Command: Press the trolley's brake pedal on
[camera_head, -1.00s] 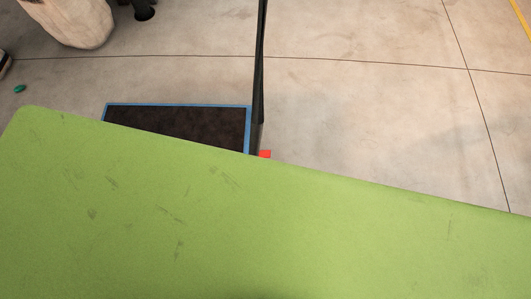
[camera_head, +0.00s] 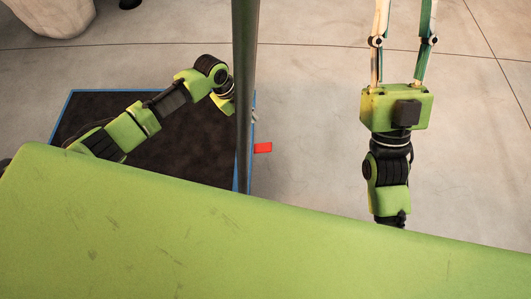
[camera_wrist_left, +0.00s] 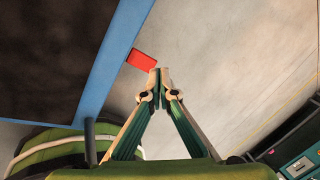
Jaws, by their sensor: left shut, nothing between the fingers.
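The trolley's dark deck (camera_head: 180,160) has a blue rim and lies left of centre in the head view, partly behind the green surface. The red brake pedal (camera_head: 263,148) sticks out from its right side; whether it is up or down I cannot tell. My left gripper (camera_head: 254,117) is above that edge, partly hidden by a dark post. In the left wrist view its shut, empty fingers (camera_wrist_left: 160,76) point toward the red pedal (camera_wrist_left: 141,60), just beyond the tips; contact is unclear. My right gripper (camera_head: 404,35) has its fingers spread and empty, with the tips out of frame.
A dark upright post (camera_head: 244,80) stands at the deck's right side, close to my left gripper. A pale rounded object (camera_head: 50,15) is at the top left. The concrete floor (camera_head: 310,110) between the post and my right arm is clear.

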